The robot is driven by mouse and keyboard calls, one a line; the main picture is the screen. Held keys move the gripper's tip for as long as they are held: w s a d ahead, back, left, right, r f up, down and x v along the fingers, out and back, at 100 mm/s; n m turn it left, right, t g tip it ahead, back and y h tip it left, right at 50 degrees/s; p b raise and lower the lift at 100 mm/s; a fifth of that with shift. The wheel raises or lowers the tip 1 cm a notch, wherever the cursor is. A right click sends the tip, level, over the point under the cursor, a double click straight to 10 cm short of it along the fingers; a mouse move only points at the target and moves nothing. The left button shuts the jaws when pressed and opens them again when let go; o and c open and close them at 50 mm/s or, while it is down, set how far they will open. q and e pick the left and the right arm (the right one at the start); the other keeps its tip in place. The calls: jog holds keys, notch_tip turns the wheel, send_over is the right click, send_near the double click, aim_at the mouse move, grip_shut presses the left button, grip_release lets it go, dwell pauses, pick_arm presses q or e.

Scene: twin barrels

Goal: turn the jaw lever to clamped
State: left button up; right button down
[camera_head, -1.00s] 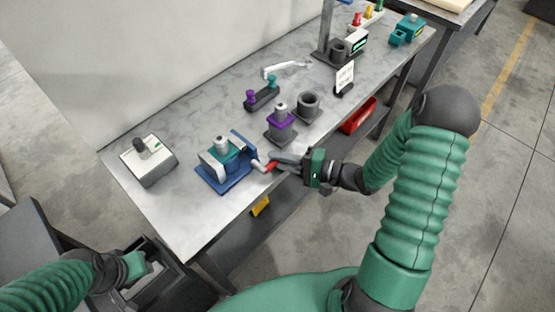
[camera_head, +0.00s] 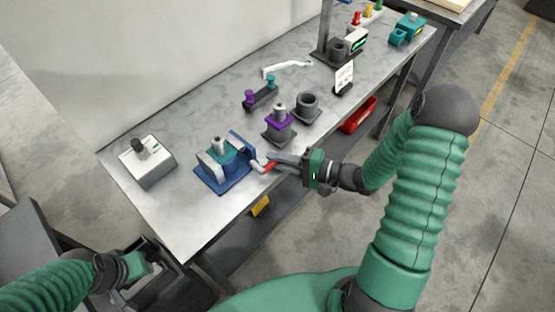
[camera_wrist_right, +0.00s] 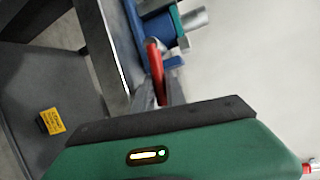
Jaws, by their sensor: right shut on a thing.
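The blue vise (camera_head: 222,172) stands near the front edge of the grey table, with a teal block and a grey cylinder in it. Its jaw lever has a red handle (camera_head: 269,167) at the vise's right side. My right gripper (camera_head: 273,163) is shut on the red handle. In the right wrist view the red handle (camera_wrist_right: 155,60) lies between the fingers (camera_wrist_right: 163,92), with the blue vise (camera_wrist_right: 160,25) behind it. My left gripper (camera_head: 145,265) is low at the left, away from the table, and its fingers cannot be made out.
A grey box with a black knob (camera_head: 148,162) stands left of the vise. A purple-collared post (camera_head: 279,125) and a dark cup (camera_head: 308,106) stand to the right. A red bin (camera_head: 358,115) hangs at the front edge.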

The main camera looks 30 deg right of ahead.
jog(key=shift+s+a+f, duration=0.15)
jog(key=shift+a, duration=0.15)
jog(key=shift+r+n+p, duration=0.3)
jog(key=shift+r+p, duration=0.25)
jog(key=shift+p, duration=0.8)
jog(key=shift+f+n, duration=0.2)
jog(key=shift+n, duration=0.1)
jog(key=c, duration=1.8)
grip_release()
jog(key=shift+o, duration=0.8)
jog(key=shift+h, duration=0.3)
jog(key=shift+a+r, duration=0.1)
jog(key=shift+a, duration=0.05)
jog(key=shift+d, duration=0.35)
jog(key=p+v, duration=0.1)
jog(key=v, duration=1.5)
jog(key=shift+r, duration=0.2)
